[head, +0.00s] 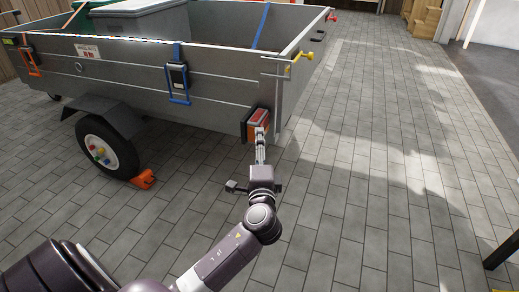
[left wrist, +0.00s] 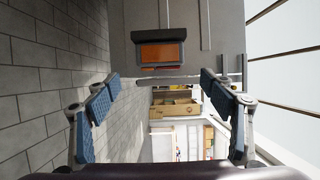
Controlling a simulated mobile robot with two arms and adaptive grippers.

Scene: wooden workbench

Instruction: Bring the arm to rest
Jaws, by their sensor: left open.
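My left arm reaches in from the lower left of the head view, and its left gripper (head: 260,142) points at the rear corner of a grey trailer (head: 120,65). The gripper is just in front of an orange-red tail light (head: 258,118) in a dark housing. In the left wrist view the two blue-padded fingers (left wrist: 160,82) stand wide apart with nothing between them. The orange light (left wrist: 161,53) shows ahead of them; the gap to it is hard to judge. My right gripper is in neither view.
A trailer wheel (head: 106,147) stands at the left with an orange chock (head: 143,180) beside it. Wooden boxes (head: 425,20) stand far back. The paved floor (head: 380,180) to the right is clear.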

